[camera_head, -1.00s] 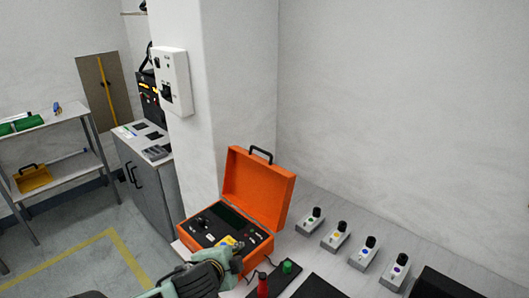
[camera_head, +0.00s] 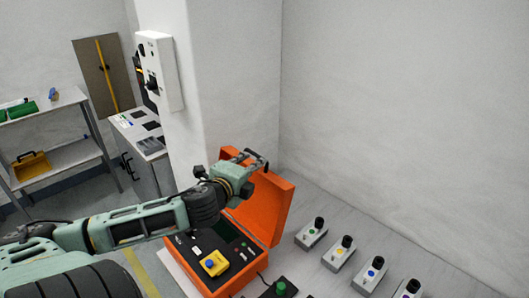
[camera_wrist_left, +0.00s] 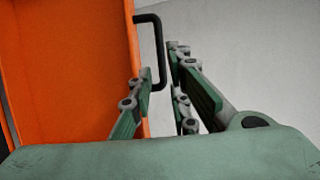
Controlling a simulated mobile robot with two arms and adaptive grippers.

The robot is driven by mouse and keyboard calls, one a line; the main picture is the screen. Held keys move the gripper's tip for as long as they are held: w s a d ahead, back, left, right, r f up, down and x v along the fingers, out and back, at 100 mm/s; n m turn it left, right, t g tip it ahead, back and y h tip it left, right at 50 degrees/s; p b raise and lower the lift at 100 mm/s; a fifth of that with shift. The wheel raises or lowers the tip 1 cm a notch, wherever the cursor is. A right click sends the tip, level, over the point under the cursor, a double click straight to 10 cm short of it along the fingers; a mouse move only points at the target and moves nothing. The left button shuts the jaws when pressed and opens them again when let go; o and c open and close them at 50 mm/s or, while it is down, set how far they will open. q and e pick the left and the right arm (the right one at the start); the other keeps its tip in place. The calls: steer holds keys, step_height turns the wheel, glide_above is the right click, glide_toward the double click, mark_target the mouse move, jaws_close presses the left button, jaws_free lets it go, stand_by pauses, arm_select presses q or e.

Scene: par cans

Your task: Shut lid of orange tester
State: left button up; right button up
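The orange tester (camera_head: 214,285) is an open case on the table, its dark panel carrying a yellow block with a blue button (camera_head: 214,263). Its lid (camera_head: 265,205) stands raised at the back. My left gripper (camera_head: 254,159) is at the lid's top edge, its arm reaching across in front of the lid and hiding part of it. In the left wrist view the lid (camera_wrist_left: 70,70) fills the left side. The black handle (camera_wrist_left: 157,50) shows between the two separated fingers (camera_wrist_left: 162,68); whether they touch it I cannot tell. My right gripper is out of view.
Several small grey switch boxes (camera_head: 339,252) with black knobs stand in a row right of the tester. A green knob (camera_head: 281,287) is at the front. A pillar with a white wall box (camera_head: 158,75) rises behind left. Shelves (camera_head: 65,155) stand far left.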

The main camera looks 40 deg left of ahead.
mark_target(259, 156)
arm_select(q)
steer(key=shift+w+a+p, duration=0.15)
steer(key=shift+w+a, duration=0.1)
steer(key=shift+w, duration=0.35)
steer(key=shift+w+a+p, duration=0.15)
steer(key=shift+w+a, duration=0.05)
steer(key=shift+w, duration=0.35)
steer(key=x, duration=0.2)
steer(key=shift+w+f, duration=0.25)
steer(key=shift+w+a+f+p, duration=0.2)
steer(key=shift+w+p, duration=0.15)
steer(key=shift+w, duration=0.3)
steer(key=shift+c, duration=0.4)
jaws_close()
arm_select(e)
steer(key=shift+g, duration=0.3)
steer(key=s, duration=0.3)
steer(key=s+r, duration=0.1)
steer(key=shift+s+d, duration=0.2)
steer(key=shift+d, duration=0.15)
arm_select(q)
steer(key=shift+f, duration=0.15)
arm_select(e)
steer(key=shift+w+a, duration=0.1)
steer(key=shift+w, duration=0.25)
